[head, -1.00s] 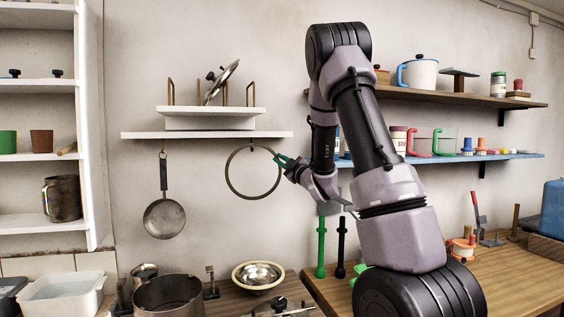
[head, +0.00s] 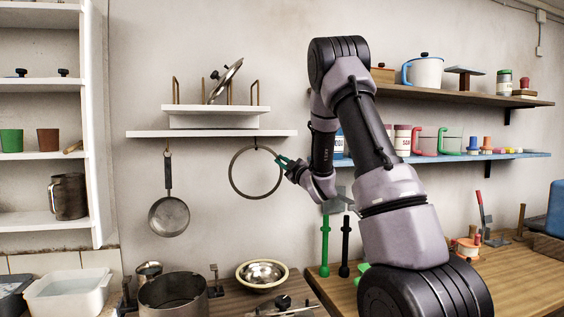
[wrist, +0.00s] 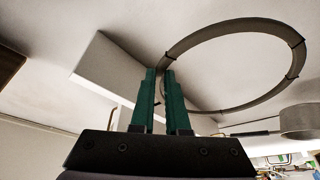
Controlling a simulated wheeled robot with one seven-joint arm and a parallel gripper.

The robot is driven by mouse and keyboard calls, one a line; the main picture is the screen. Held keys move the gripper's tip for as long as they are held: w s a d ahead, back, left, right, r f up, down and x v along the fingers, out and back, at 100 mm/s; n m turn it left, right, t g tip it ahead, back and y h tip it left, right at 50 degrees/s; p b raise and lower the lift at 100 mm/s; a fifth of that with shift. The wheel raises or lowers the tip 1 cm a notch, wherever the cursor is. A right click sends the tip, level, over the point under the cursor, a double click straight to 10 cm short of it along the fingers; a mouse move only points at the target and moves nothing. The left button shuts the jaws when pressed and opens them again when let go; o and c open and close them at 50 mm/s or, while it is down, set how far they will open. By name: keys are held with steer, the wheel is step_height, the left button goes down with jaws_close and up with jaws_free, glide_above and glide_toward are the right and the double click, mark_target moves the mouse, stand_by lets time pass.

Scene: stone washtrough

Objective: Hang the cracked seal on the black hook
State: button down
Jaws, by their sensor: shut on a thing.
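The seal is a thin grey ring (head: 231,174) with dark marks across its band, seen in the head view just below the lower white wall shelf. My gripper (head: 286,163) has its green fingers closed on the ring's right side and holds it upright. In the wrist view the gripper (wrist: 164,78) pinches the edge of the ring (wrist: 297,50), which extends to the right. A small dark hook (head: 254,146) under the shelf meets the top of the ring in the head view. I cannot tell whether the ring is over the hook or only in line with it.
A pan (head: 169,216) hangs from another hook to the left. The white shelf (head: 210,134) is close above the ring and carries a rack with a lid. A pot (head: 173,294) and a bowl (head: 262,274) stand below.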

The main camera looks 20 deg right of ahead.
stand_by(0.4)
steer(key=c, duration=0.8)
jaws_free()
steer(key=shift+c, duration=0.2)
steer(key=shift+o, duration=0.4)
steer(key=o, duration=0.5)
steer(key=shift+o, duration=0.2)
steer(key=shift+s, duration=0.1)
steer(key=v, duration=0.6)
steer(key=shift+s, duration=0.4)
steer(key=shift+d+f, duration=0.1)
steer(key=shift+f, duration=0.05)
steer(key=s, duration=1)
